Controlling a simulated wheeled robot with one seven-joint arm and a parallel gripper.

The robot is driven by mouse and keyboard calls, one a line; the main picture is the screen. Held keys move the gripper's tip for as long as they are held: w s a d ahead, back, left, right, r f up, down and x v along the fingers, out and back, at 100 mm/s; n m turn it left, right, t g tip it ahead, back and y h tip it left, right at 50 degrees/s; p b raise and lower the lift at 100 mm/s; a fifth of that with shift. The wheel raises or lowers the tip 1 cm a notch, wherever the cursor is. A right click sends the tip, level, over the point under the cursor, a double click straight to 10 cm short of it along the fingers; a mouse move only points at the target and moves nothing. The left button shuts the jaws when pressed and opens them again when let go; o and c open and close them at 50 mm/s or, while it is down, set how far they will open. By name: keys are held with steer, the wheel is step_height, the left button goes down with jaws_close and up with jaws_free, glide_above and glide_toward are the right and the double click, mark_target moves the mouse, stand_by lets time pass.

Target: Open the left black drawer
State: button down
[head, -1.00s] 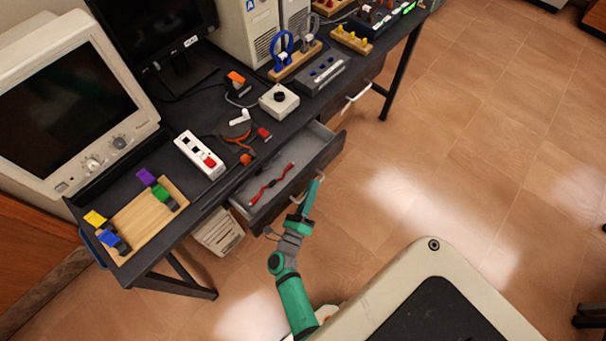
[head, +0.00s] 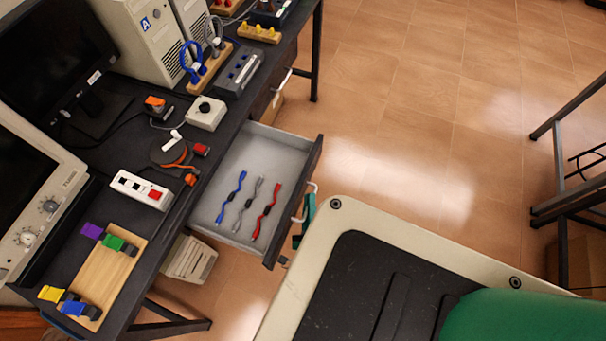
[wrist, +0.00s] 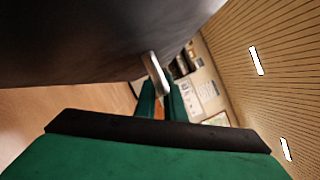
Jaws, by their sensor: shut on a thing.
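The left black drawer (head: 268,148) is pulled well out from under the desk in the head view. Its light grey inside shows blue, grey and red cables lying side by side. Its pale handle (head: 313,188) is on the dark front; in the wrist view the handle (wrist: 156,73) stands at the fingers, below the dark drawer front. My gripper (wrist: 161,103), with green fingers, is shut on the handle. In the head view only a bit of my green gripper shows beside the drawer front; my own body hides the rest.
The dark desk (head: 140,100) holds a white power strip (head: 141,190), a wooden board (head: 100,262) with coloured clips, a white box (head: 206,113) and computers. Another drawer handle (head: 284,80) is further along. Open tiled floor (head: 420,130) lies right of the desk.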

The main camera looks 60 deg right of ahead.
steer(key=c, duration=2.1)
jaws_free()
steer(key=v, duration=1)
steer(key=shift+s+a+f, duration=0.15)
steer(key=shift+a, duration=0.15)
